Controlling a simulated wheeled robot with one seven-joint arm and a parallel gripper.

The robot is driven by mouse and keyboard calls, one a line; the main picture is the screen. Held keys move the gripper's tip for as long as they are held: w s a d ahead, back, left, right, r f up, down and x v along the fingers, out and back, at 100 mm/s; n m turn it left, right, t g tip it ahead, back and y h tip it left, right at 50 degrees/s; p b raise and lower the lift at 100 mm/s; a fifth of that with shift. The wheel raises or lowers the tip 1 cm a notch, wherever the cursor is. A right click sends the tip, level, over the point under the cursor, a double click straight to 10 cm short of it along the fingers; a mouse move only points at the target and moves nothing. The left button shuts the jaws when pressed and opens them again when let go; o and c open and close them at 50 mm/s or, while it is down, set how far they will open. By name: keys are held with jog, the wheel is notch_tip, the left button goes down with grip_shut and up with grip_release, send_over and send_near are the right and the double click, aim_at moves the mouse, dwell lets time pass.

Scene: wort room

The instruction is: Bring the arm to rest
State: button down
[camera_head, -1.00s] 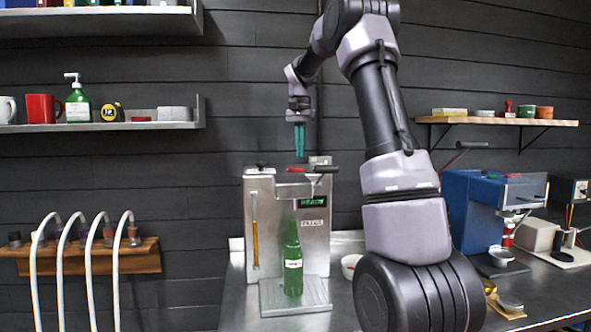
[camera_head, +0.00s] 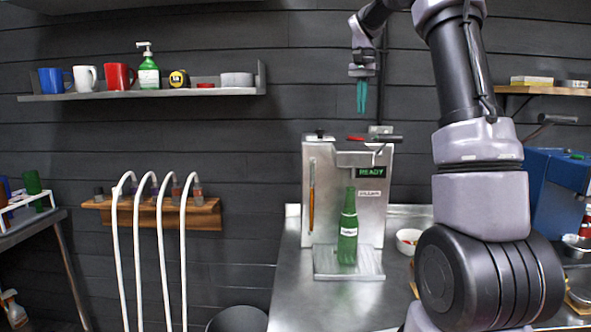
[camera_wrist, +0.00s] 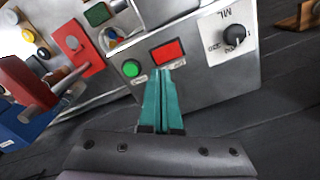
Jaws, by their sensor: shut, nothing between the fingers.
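My gripper (camera_head: 361,97) has teal fingers, pressed together and pointing down. In the head view it hangs in the air above the steel machine (camera_head: 326,225) with the READY display, apart from it. In the wrist view my gripper (camera_wrist: 163,100) shows its two fingers side by side with nothing between them. Beyond the fingertips is a metal panel (camera_wrist: 205,90) with a green button, a red square and a black knob. My arm is raised and bent at the right of the head view.
A green bottle (camera_head: 348,232) stands upright on the machine's front plate. A white bowl (camera_head: 408,240) and a blue machine (camera_head: 560,185) are to the right. A wall shelf (camera_head: 150,94) with mugs is at left. Four-way hoses hang from a wooden rack (camera_head: 205,215).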

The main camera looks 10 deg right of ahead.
jog(key=s+a+r+n+t+y, duration=0.15)
jog(key=s+a, duration=0.25)
jog(key=s, duration=0.7)
jog(key=s+a+n+t, duration=0.2)
jog(key=s+a+t, duration=0.15)
jog(key=s, duration=0.85)
jog(key=s+a+f+t, duration=0.2)
jog(key=s+f, duration=0.3)
jog(key=s, duration=0.3)
jog(key=shift+s+a+f, duration=0.2)
jog(key=shift+a+f, duration=0.05)
jog(key=shift+f, duration=0.15)
jog(key=shift+n+y, duration=0.25)
